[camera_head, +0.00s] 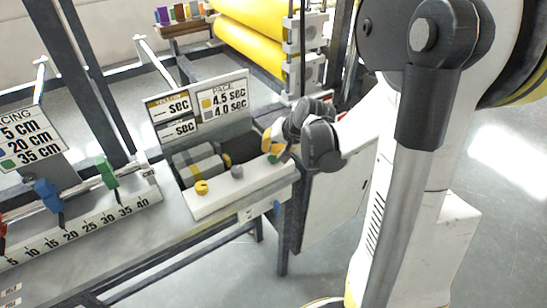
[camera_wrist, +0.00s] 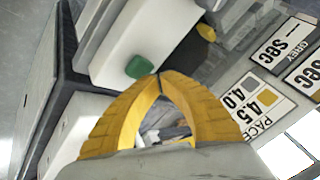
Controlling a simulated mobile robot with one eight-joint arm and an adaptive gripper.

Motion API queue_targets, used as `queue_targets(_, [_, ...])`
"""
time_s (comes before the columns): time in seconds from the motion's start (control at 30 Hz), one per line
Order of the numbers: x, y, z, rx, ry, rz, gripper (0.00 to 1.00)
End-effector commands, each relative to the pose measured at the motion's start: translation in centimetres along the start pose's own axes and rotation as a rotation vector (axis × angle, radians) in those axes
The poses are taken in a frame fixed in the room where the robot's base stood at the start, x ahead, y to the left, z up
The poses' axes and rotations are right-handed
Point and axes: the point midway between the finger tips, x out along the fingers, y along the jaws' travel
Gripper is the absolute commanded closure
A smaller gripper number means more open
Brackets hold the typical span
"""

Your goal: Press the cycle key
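The white key panel (camera_head: 220,193) carries a yellow key (camera_head: 201,187), a grey key (camera_head: 237,172) and a green key (camera_head: 273,159) in a row. I see no label saying which one is the cycle key. My gripper (camera_head: 268,147) is over the panel's right end, close to the green key. In the wrist view my yellow fingers (camera_wrist: 160,76) meet at the tips, with nothing held between them. The green key (camera_wrist: 139,67) shows just past the fingertips. I cannot tell whether they touch. A yellow piece (camera_wrist: 206,32) shows farther off.
Behind the panel stands a sign board (camera_head: 222,104) with SEC and PACE readings. Yellow rollers (camera_head: 250,45) are at the back. A ruler rail (camera_head: 85,228) with blue and green sliders lies to the left. Open floor is at the right.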

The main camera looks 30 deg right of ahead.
Motion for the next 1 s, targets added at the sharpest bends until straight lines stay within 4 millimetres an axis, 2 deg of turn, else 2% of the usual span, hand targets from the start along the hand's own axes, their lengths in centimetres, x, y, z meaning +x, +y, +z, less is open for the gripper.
queue_targets(1.0, [0.93,0.5,0.5,0.0,0.0,0.0,1.0])
